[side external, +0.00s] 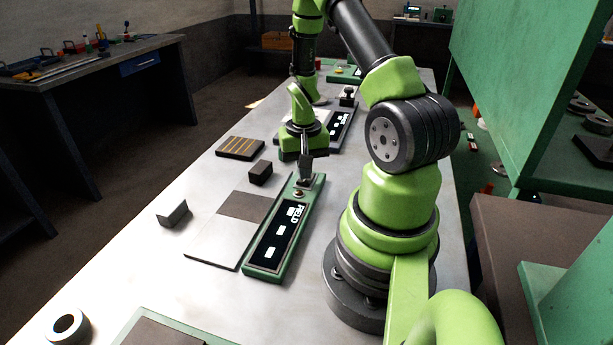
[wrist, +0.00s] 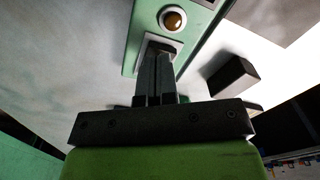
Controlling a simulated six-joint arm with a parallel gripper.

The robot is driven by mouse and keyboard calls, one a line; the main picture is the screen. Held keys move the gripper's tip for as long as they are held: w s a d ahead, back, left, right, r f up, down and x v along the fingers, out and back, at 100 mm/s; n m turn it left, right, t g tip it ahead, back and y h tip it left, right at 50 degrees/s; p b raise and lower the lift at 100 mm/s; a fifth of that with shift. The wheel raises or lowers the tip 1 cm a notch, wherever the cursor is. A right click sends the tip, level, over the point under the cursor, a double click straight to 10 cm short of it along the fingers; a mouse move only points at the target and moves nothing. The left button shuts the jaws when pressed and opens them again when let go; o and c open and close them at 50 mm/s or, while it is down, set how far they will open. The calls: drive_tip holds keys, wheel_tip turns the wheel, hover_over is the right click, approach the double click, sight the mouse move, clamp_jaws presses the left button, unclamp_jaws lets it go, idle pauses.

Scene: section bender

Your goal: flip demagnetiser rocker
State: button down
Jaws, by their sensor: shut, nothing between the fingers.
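The demagnetiser is a long green panel (side external: 262,262) with a black face, white marks and the word FIELD, lying on the pale bench. A round amber lamp (wrist: 172,19) in a white ring sits near its end; it also shows in the side external view (side external: 299,194). Just beyond the lamp is the rocker (wrist: 165,44) in a pale frame, mostly hidden by my fingers. My gripper (side external: 305,181) points down, its fingers shut and empty, with the tips at the rocker. In the wrist view my gripper (wrist: 158,57) overlaps the rocker's frame; I cannot tell whether it touches.
A dark block (side external: 260,172) and a striped brown block (side external: 240,147) lie left of the panel. A flat plate (side external: 215,243), part brown and part pale, lies beside it. A small angled piece (side external: 172,214) stands further left. Another dark panel (side external: 340,128) lies behind my gripper.

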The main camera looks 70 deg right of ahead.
drive_tip(key=shift+f, duration=0.5)
drive_tip(key=shift+r, duration=3.5)
drive_tip(key=shift+w+a+r, duration=0.1)
drive_tip(key=shift+w+r, duration=0.05)
drive_tip(key=shift+r, duration=0.1)
drive_tip(key=w+a+r+n+t, duration=0.2)
drive_tip(key=a+r+n+t, duration=0.3)
drive_tip(key=a+r, duration=1.1)
drive_tip(key=s+a+r+n+t+y, duration=0.2)
drive_tip(key=s+a+r+n, duration=0.1)
drive_tip(key=s+a+r, duration=0.1)
drive_tip(key=shift+s+a+r, duration=0.4)
drive_tip(key=shift+s+a, duration=0.4)
drive_tip(key=shift+s, duration=0.3)
